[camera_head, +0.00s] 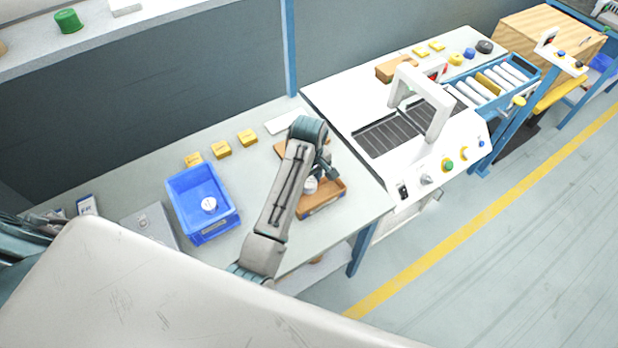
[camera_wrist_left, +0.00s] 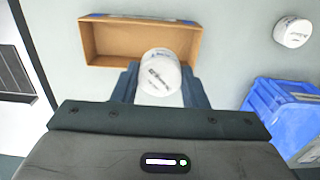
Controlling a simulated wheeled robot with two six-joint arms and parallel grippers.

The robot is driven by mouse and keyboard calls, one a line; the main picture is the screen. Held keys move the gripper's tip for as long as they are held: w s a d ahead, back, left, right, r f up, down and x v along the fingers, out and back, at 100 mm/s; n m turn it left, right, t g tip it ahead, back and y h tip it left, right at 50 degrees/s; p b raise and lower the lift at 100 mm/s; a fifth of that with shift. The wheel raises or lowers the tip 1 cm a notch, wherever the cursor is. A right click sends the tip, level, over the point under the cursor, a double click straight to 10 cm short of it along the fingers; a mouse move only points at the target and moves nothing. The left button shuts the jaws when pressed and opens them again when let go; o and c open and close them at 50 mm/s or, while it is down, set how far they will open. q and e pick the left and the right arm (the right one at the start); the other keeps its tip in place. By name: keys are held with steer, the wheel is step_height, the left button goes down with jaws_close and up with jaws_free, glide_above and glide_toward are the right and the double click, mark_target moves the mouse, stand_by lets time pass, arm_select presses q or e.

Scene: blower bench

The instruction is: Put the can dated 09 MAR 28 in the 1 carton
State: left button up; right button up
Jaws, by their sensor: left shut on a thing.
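My left gripper (camera_wrist_left: 160,90) is shut on a white can (camera_wrist_left: 160,72) with dark print on its top; the date is too small to read. The same can shows in the head view (camera_head: 310,185), beside my arm. An open brown carton (camera_wrist_left: 90,42) lies just beyond the can in the wrist view, and the can overlaps its near edge. The carton's visible inside looks empty. It also shows in the head view (camera_head: 325,204), partly behind my arm; its number is not readable. A second white can (camera_wrist_left: 292,32) stands apart on the bench. My right gripper is not in view.
A blue bin (camera_head: 207,234) with a white can (camera_head: 208,204) inside stands left of my arm. Several yellow blocks (camera_head: 221,149) line the bench's back. Another brown object (camera_head: 280,149) is partly hidden behind my arm. The white machine (camera_head: 420,125) stands to the right.

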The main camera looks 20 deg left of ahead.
mark_target(309, 189)
arm_select(q)
steer(key=shift+f, duration=0.65)
steer(key=shift+s+d+f, duration=0.1)
steer(key=shift+s+f, duration=0.05)
steer(key=shift+f, duration=0.35)
steer(key=shift+f+b, duration=0.45)
steer(key=shift+f, duration=1.05)
steer(key=shift+f+b, duration=0.45)
steer(key=shift+f, duration=1)
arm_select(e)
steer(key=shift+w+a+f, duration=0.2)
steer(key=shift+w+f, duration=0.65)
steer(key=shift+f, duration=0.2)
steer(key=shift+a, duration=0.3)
